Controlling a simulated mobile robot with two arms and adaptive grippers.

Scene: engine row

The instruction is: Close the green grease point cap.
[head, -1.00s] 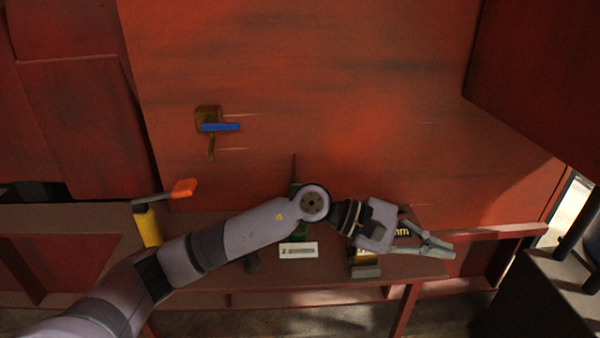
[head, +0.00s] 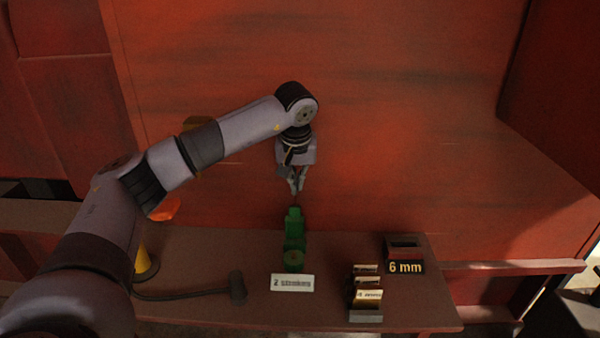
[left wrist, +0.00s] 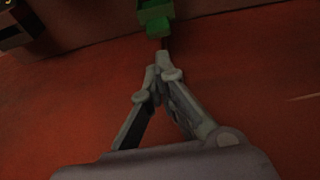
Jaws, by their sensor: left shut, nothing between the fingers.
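The green grease point (head: 294,232) stands on the shelf against the red panel, below my left gripper in the head view. It also shows in the left wrist view (left wrist: 155,14), cut off at the top edge. A thin dark rod rises from its top; I cannot tell whether this is part of the cap or how far open the cap is. My left gripper (head: 297,188) points down just above the green part, shut and empty. In the left wrist view its fingertips (left wrist: 163,66) are together, close to the rod; touching cannot be told. My right gripper is not in view.
A label plate (head: 292,282) lies before the green part. A dark hammer-like tool (head: 237,287) is to the left, a yellow item (head: 143,264) further left. Small blocks (head: 366,292) and a "6 mm" block (head: 405,267) are right. An orange handle (head: 164,209) is partly behind my arm.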

